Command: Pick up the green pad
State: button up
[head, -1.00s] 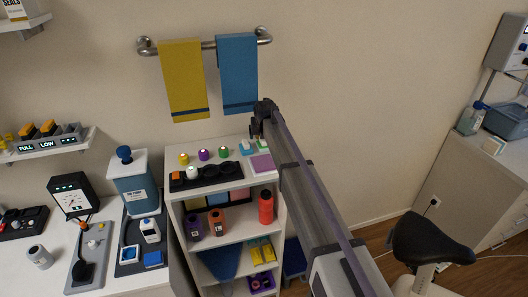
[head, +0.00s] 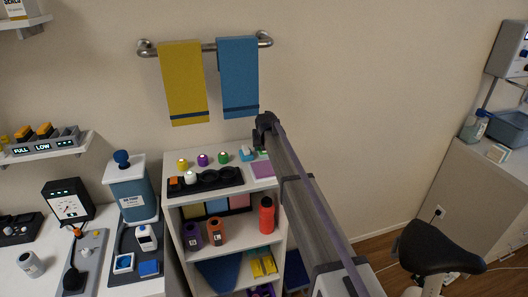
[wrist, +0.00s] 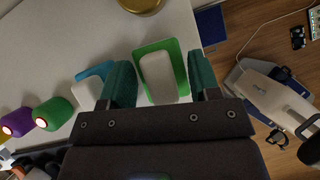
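The green pad (wrist: 172,48) lies on the white cabinet top in the wrist view, with a white rounded block (wrist: 158,77) on it. My gripper (wrist: 160,82) is open, one teal finger on each side of the pad and block. Whether the fingers touch anything or how high they are, I cannot tell.
A blue pad with a white block (wrist: 88,90) is close left of my gripper. Purple (wrist: 18,122) and green knobs (wrist: 52,113) stand farther left. A gold round thing (wrist: 142,4) is at the top. A purple pad (head: 262,169) lies nearby. The cabinet edge is close on the right.

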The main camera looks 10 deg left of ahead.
jog(key=c, duration=0.4)
jog(key=shift+c, duration=0.2)
jog(key=shift+r, duration=0.1)
